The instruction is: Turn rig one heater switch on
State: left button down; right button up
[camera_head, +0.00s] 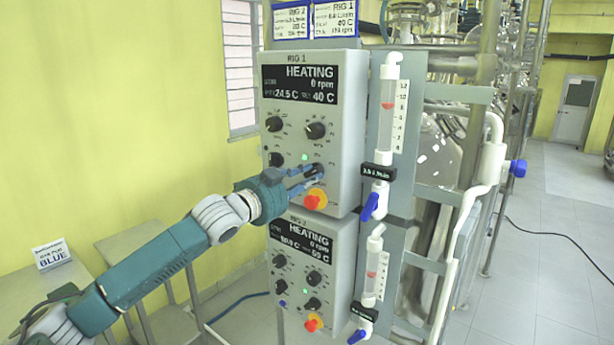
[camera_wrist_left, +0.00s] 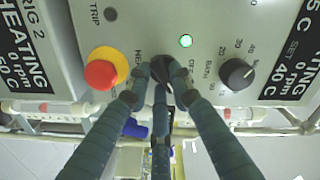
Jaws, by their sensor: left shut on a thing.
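The rig 1 panel (camera_head: 335,110) is a grey box whose display reads HEATING, 0 rpm, 24.5 C and 40 C. My left gripper (camera_head: 314,172) is at the lower right of this panel, with its fingers closed around the dark heater switch (camera_head: 318,168). In the left wrist view the left gripper (camera_wrist_left: 160,76) has its fingertips on the switch (camera_wrist_left: 164,70), which they mostly hide. The switch's position cannot be read. A green light (camera_wrist_left: 185,40) glows beside it; it also shows in the head view (camera_head: 304,156). My right gripper is not in view.
A red button on a yellow base (camera_wrist_left: 101,73) is close beside the fingers; it also shows in the head view (camera_head: 315,200). A black knob (camera_wrist_left: 237,74) is on the other side. The rig 2 panel (camera_head: 300,255) is below. A flow tube (camera_head: 388,105) with a blue valve (camera_head: 370,207) stands at right.

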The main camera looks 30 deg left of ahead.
pick_arm(q)
jog(key=shift+m, duration=0.4)
jog(key=c, duration=1.5)
grip_release()
jog(key=shift+s+a, duration=0.15)
jog(key=shift+s, duration=1.85)
jog(key=shift+s+a, duration=0.2)
jog(key=shift+s, duration=1.8)
jog(key=shift+s+a, duration=0.15)
jog(key=shift+s, duration=1.85)
